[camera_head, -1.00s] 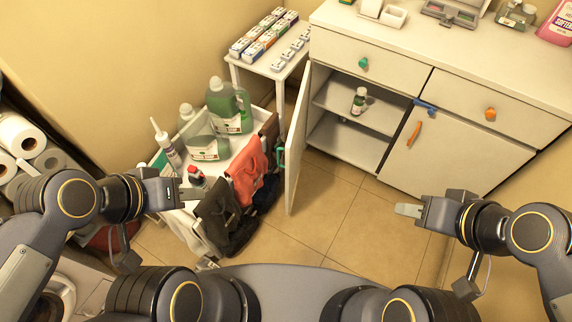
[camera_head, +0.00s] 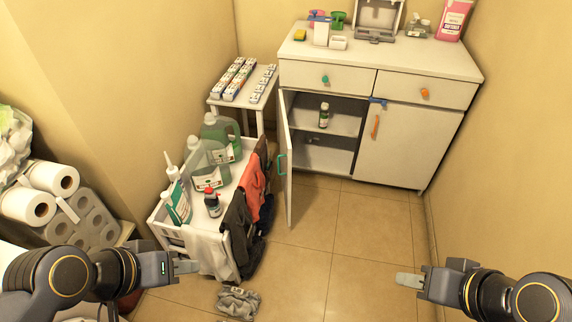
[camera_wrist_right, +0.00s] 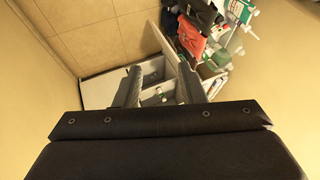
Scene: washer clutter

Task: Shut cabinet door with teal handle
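The white cabinet (camera_head: 395,140) stands against the back wall. Its left door (camera_head: 287,190) with the teal handle (camera_head: 282,164) is swung open toward me, seen nearly edge-on, beside the laundry cart. Inside the opening are shelves with a small green bottle (camera_head: 324,115). My left gripper (camera_head: 190,266) is in the lower left, well in front of the door and not touching it; its finger gap is hidden. My right gripper (camera_head: 408,280) is at lower right, over the floor and away from the cabinet. The right wrist view shows its fingers (camera_wrist_right: 158,88) apart and empty.
The white cart (camera_head: 205,235) holds detergent bottles, with clothes (camera_head: 254,185) hanging close to the open door. A small white table (camera_head: 245,102) with boxes stands behind it. Cloth (camera_head: 238,303) lies on the floor. Tiled floor (camera_head: 335,240) before the cabinet is clear.

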